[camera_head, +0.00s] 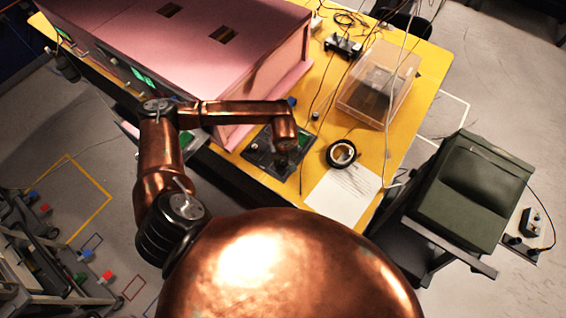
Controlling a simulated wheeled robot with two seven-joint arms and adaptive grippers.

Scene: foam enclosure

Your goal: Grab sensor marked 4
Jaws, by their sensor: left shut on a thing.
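My left arm comes in from the left and bends over the yellow table. My left gripper (283,160) points down over a dark tray (257,158) with a green part in it. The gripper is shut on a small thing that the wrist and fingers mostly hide. I cannot read a number 4 on anything, so I cannot tell whether the held thing is that sensor. My right gripper is not in view.
A pink foam enclosure (170,45) stands behind and left of the tray. A roll of black tape (341,153), a paper sheet (342,195) and a clear box (355,98) lie to the right. Cables cross the yellow table (432,72). A green case (468,195) stands at the right.

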